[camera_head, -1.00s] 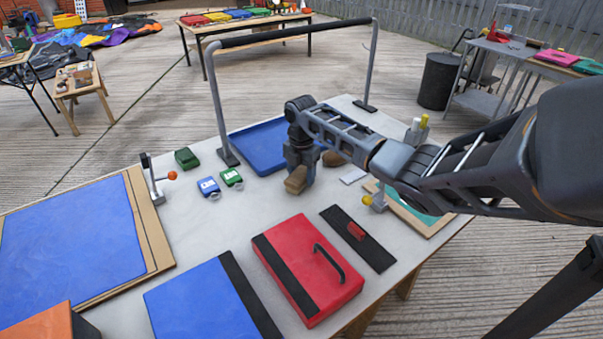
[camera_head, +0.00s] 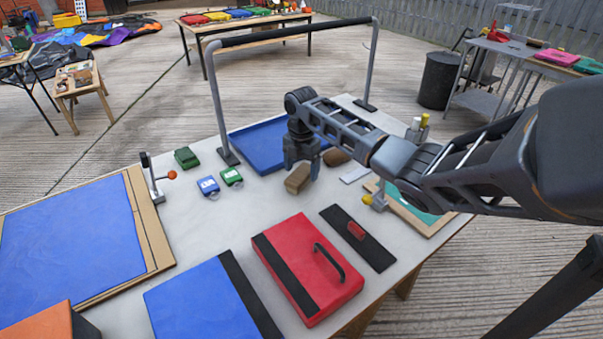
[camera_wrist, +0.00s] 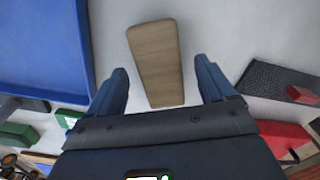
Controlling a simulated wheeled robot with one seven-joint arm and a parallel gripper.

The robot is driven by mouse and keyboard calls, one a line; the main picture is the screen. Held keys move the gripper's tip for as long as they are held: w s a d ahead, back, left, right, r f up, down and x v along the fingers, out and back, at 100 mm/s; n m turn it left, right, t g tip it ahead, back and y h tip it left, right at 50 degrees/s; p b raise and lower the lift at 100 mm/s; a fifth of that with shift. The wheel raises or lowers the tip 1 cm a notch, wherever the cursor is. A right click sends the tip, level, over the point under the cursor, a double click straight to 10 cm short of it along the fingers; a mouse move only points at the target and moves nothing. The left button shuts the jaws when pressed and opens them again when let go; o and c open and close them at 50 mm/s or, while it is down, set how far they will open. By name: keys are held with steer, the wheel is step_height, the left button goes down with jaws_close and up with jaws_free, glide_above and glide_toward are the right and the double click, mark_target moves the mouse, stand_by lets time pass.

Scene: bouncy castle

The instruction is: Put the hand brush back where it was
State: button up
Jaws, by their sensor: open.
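A tapered wooden piece that looks like the hand brush (camera_head: 298,180) rests on the grey table, in front of the blue tray. No bristles show, so I cannot be sure of it. In the wrist view the same wooden piece (camera_wrist: 156,62) lies ahead of and between my fingers, with gaps on both sides. My gripper (camera_head: 302,164) points down just above it. It also shows in the wrist view (camera_wrist: 162,66), open and empty.
The blue tray (camera_head: 262,147) lies behind, under a grey frame with a black bar (camera_head: 295,33). A brown object (camera_head: 336,157) sits right of my gripper. A red case (camera_head: 305,270) and black board (camera_head: 357,238) lie in front.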

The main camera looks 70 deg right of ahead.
mark_target(301, 172)
step_height(301, 172, up, 10)
steer(key=shift+b, duration=0.45)
